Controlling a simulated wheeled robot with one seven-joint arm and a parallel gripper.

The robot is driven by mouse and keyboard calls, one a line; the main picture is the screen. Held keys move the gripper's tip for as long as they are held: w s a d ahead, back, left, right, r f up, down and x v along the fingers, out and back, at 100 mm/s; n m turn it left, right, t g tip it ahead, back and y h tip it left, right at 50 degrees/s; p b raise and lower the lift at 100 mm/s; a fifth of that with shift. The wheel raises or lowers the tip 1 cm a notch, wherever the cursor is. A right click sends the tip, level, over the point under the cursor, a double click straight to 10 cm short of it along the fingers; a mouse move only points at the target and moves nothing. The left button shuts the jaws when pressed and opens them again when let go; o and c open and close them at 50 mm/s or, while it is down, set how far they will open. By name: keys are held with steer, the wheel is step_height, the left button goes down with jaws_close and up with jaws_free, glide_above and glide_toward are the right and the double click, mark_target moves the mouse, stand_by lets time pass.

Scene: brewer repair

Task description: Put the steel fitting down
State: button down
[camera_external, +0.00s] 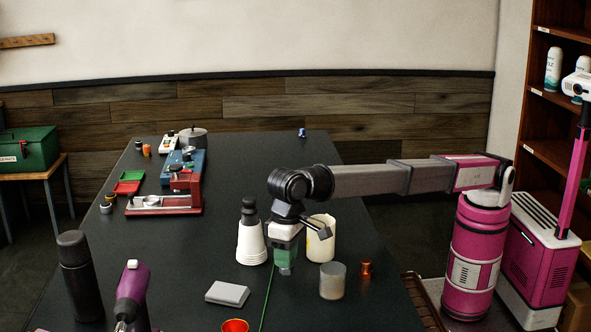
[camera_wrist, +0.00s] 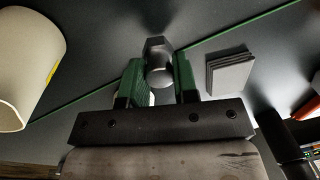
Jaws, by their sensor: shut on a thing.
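The steel fitting (camera_wrist: 158,62) is a grey piece with a hexagonal outline and a round, lighter end. It sits between the two green fingers of my gripper (camera_wrist: 158,82) in the wrist view, and the fingers are shut on it. A small grey tip, the fitting (camera_external: 285,270), shows under the green fingers. Whether the fitting touches the table or hangs just above it, I cannot tell.
A grey block (camera_external: 228,293) lies front left. A green line (camera_external: 268,297) crosses the table. The table's middle, behind the cups, is clear.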

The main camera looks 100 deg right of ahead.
steer(key=shift+f, duration=1.35)
steer(key=c, duration=0.9)
jaws_free()
steer(key=shift+f, duration=0.1)
steer(key=r, duration=0.8)
steer(key=d+r, duration=0.1)
steer(key=r, duration=0.3)
steer(key=shift+s+r, duration=0.1)
steer(key=shift+s, duration=0.15)
steer(key=shift+s, duration=0.1)
